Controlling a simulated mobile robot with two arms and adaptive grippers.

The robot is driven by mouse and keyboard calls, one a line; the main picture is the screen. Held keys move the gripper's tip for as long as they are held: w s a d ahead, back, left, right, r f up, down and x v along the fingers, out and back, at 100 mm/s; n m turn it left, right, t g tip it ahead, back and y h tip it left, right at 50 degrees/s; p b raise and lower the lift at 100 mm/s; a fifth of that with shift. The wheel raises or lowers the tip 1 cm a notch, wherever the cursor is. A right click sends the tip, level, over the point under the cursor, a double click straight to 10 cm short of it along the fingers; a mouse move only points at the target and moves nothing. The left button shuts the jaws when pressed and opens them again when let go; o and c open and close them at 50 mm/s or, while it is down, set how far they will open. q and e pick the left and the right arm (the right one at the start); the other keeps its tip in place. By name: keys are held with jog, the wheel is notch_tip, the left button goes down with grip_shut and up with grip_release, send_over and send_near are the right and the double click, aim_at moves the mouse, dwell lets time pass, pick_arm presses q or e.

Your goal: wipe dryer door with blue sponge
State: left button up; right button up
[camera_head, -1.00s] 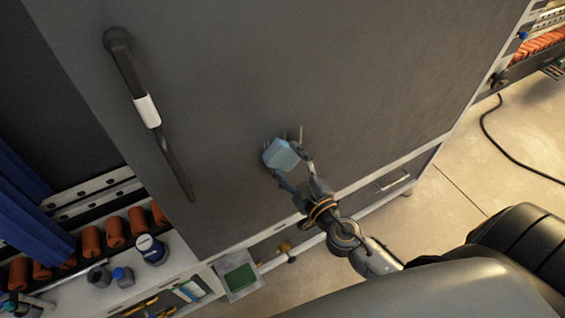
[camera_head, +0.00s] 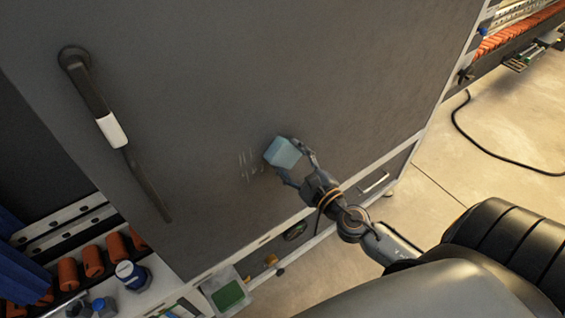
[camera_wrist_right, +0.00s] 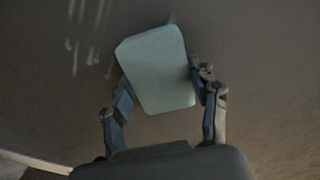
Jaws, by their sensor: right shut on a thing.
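The dryer door (camera_head: 200,100) is a large dark grey panel with a long handle (camera_head: 111,130) at its left. My right gripper (camera_head: 292,160) is shut on the blue sponge (camera_head: 282,153) and holds it at the door's lower middle. The sponge also shows between the two fingers in the right wrist view (camera_wrist_right: 158,70). Light streak marks (camera_head: 246,164) show on the door just left of the sponge; they also show at upper left in the right wrist view (camera_wrist_right: 88,45). I cannot tell whether the sponge touches the door. My left gripper is not in view.
A shelf with several orange rolls (camera_head: 93,261) and a blue-capped container (camera_head: 130,272) is at lower left. A clear tray with a green pad (camera_head: 227,294) sits below the door. A black cable (camera_head: 490,147) lies on the floor at right.

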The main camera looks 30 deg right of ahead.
jog(key=shift+f+b, duration=0.9)
jog(key=shift+f, duration=0.05)
jog(key=shift+a+r+p, duration=0.15)
jog(key=shift+a+p, duration=0.25)
jog(key=shift+a, duration=0.15)
jog(key=shift+s+a+p, duration=0.15)
jog(key=shift+a+p, duration=0.3)
jog(key=shift+a, duration=1.4)
jog(key=shift+s+a+p, duration=0.15)
jog(key=shift+a+p, duration=0.3)
jog(key=shift+a, duration=1.4)
jog(key=shift+s+a+p, duration=0.15)
jog(key=shift+a+p, duration=0.3)
jog(key=shift+a, duration=1.4)
jog(key=shift+s+d, duration=0.1)
jog(key=shift+s+f, duration=0.2)
jog(key=shift+s, duration=0.4)
jog(key=b, duration=0.2)
send_near(239, 176)
jog(key=shift+w, duration=0.1)
